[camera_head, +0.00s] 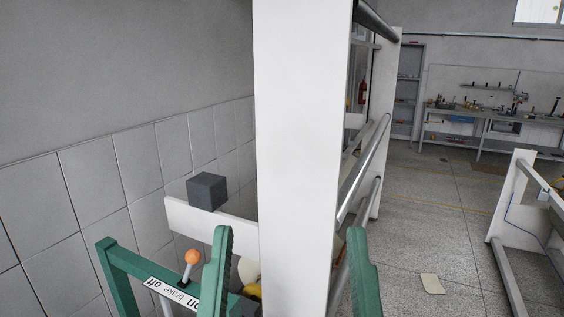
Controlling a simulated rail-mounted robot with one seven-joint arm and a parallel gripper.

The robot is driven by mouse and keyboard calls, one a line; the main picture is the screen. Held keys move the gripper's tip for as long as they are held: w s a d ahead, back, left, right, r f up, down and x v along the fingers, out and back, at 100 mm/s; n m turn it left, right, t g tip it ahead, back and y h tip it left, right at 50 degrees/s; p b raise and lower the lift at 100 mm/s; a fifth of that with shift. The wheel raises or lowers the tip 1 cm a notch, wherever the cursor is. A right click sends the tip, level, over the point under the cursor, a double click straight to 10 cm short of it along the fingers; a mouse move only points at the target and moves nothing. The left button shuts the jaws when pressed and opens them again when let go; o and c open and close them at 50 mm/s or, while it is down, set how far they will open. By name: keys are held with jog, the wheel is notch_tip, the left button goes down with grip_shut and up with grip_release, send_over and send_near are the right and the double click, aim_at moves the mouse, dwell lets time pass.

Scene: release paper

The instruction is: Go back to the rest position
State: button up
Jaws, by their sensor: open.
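My gripper (290,234) shows at the bottom of the head view as two green, ridged fingers standing upright. They are wide apart, and I see nothing held between them. A tall white post (297,130) fills the middle of the view behind the fingers. The rest of my arm is not clearly visible.
At lower left, a green frame (118,280) carries an on/off brake label (172,291) and an orange-knobbed lever (191,257). A dark grey block (207,190) sits by a white beam (228,226). Metal rails (364,170) run right of the post. A pale sheet (432,284) lies on open floor.

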notch_tip(320, 180, up, 20)
jog(key=p, duration=1.5)
jog(key=shift+w+a+r, duration=0.15)
jog(key=shift+w+a, duration=0.05)
jog(key=shift+a, duration=0.1)
